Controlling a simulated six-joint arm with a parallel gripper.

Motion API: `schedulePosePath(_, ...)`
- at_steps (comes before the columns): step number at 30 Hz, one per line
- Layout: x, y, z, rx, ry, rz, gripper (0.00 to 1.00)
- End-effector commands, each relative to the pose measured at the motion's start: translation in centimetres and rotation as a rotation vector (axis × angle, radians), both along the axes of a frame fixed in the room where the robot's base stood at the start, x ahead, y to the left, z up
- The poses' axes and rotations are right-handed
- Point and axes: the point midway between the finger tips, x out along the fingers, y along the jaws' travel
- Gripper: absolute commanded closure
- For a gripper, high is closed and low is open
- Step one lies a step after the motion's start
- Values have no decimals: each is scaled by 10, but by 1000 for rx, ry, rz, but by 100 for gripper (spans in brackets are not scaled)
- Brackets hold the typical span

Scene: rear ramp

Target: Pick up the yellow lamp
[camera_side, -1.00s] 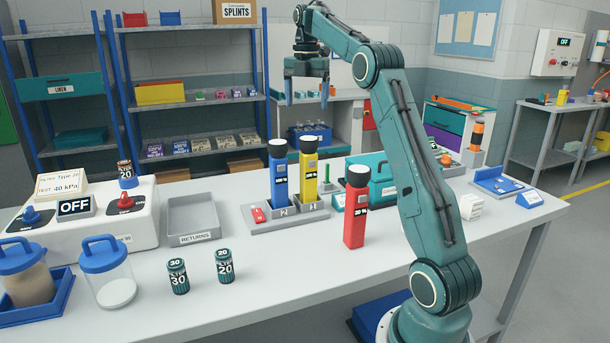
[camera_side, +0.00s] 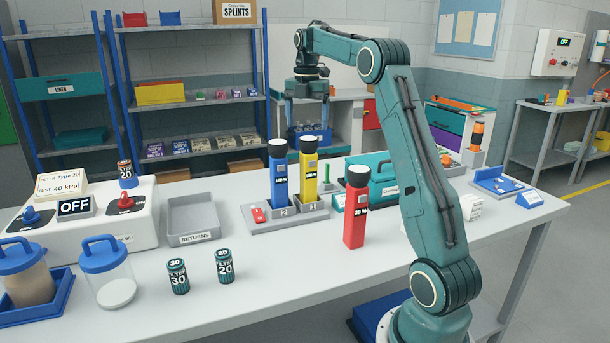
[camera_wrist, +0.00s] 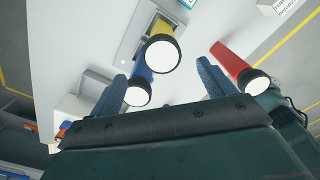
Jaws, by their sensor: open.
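The yellow lamp (camera_side: 308,179) stands upright in the right slot of a grey dock (camera_side: 290,219), its black head and white lens on top. It also shows from above in the wrist view (camera_wrist: 162,47), between the two finger lines. My gripper (camera_side: 307,120) is open and empty, fingers pointing down, above the lamp's head in the side view. Its exact distance from the lamp is hard to tell. The blue lamp (camera_side: 279,178) stands close beside it in the left slot. The blue lamp's head (camera_wrist: 138,93) lies near my left finger in the wrist view.
A red lamp (camera_side: 355,212) stands on the bench, right of the dock. A teal case (camera_side: 376,170) stands behind it. A grey returns tray (camera_side: 193,219) is left of the dock. Two small canisters (camera_side: 177,277) (camera_side: 224,266) stand in front. The bench front is mostly clear.

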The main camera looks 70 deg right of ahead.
Motion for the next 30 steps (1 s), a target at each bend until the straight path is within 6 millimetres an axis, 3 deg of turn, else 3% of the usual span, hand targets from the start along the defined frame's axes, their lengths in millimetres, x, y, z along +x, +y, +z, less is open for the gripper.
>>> schedulePosePath(9, 0, 0, -28, 1, 0, 0, 18)
schedulePosePath(23, -1, -1, -39, 1, 1, -1, 18)
schedulePosePath(30, -5, -4, -65, 2, 2, 0, 18)
